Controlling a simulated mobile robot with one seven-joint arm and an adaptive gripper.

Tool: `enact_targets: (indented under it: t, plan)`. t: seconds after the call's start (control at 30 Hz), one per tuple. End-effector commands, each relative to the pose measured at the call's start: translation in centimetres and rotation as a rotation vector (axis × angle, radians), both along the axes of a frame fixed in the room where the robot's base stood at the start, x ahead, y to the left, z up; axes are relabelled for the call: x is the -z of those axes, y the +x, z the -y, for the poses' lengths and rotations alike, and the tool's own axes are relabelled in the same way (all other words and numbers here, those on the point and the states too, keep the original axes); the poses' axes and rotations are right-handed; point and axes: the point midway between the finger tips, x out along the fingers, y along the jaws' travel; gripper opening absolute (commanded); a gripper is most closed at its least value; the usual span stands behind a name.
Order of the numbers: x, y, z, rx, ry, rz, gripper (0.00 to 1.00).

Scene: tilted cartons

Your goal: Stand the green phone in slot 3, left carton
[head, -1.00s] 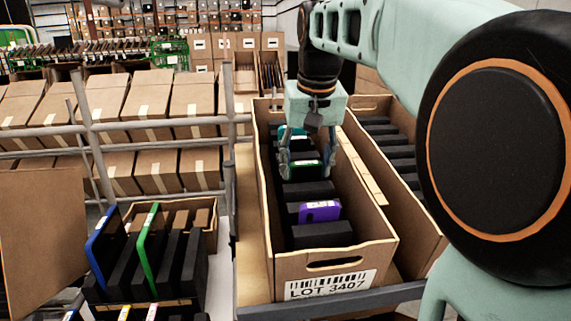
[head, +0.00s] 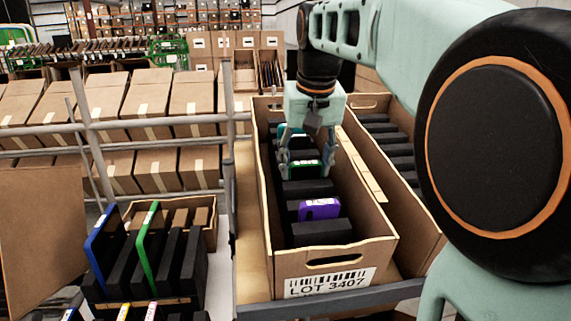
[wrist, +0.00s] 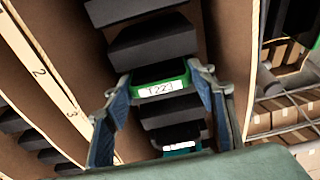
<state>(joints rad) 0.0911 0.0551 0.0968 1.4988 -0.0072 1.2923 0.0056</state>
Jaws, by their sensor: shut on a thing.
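The green phone (head: 305,170) with a white label stands between black foam dividers in the long carton (head: 262,190) marked LOT 3407. It also shows in the wrist view (wrist: 160,86), its label reading T223. My gripper (head: 307,168) reaches down into the carton, one finger at each side of the phone. In the wrist view my gripper (wrist: 158,82) is shut on the phone's side edges. The phone's lower part is hidden between the dividers. Numbers 2 and 3 show on the wooden strip (wrist: 52,90) beside the carton.
A purple phone (head: 320,208) stands nearer the carton's front. A teal phone (wrist: 182,146) stands behind the green one. Another carton (head: 412,215) with black dividers adjoins on the right. A rack at lower left holds a blue panel (head: 101,238) and a green panel (head: 147,240).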

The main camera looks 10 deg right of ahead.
Motion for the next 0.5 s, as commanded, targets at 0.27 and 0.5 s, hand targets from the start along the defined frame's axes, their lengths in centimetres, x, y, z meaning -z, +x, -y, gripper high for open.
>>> enact_targets:
  t: [0.27,0.5]
  plan:
    - [-0.03,0.01,0.0,0.0,0.0,0.001,0.3]
    - [-0.03,0.0,0.0,0.0,0.0,0.0,0.71]
